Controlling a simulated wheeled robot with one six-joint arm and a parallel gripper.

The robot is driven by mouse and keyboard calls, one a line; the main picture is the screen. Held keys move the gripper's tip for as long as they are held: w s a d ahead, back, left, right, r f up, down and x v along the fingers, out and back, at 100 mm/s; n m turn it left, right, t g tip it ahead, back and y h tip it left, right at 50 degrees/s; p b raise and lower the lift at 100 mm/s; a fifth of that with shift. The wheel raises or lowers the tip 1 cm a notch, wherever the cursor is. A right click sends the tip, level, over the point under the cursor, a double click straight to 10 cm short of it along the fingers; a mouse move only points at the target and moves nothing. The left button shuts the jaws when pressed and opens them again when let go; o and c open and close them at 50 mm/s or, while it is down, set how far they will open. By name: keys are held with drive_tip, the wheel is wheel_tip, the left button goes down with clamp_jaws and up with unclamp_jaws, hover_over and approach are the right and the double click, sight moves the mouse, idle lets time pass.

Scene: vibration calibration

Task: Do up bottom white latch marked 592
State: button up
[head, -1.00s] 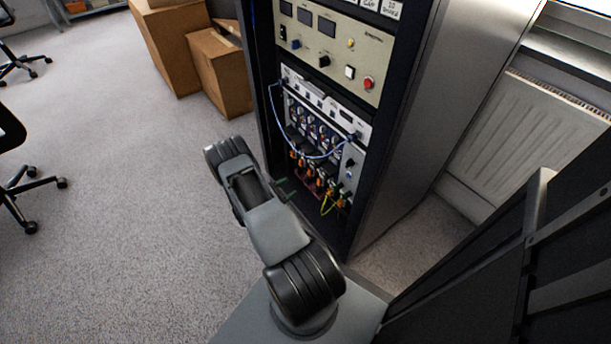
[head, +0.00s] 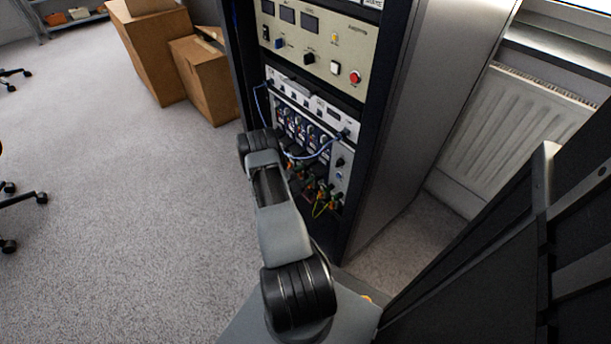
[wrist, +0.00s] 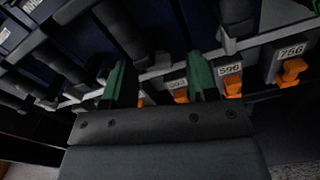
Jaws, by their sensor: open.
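My gripper (wrist: 157,64) is open and empty in the wrist view, its two green fingers pointing at a row of labelled latches on the rack's lower unit. Between the fingers, close to the right one, is a partly covered label (wrist: 178,84) that seems to start with 59; its last digit is unclear. An orange tab (wrist: 181,97) sits under it. I cannot make out which latch is the white one marked 592. In the head view my arm hides the gripper and part of the latch row.
Black cylindrical parts (wrist: 125,30) stand close above the fingers. The rack (head: 400,130) has a blue cable (head: 318,154) across its lower unit.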

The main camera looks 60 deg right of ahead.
drive_tip(key=shift+d, duration=0.1)
drive_tip(key=shift+c, duration=0.3)
drive_tip(key=c, duration=0.8)
drive_tip(key=shift+s, duration=0.1)
drive_tip(key=shift+c, duration=0.2)
idle(0.5)
drive_tip(key=o, duration=0.9)
drive_tip(key=p+v, duration=0.3)
drive_tip(key=v, duration=1.1)
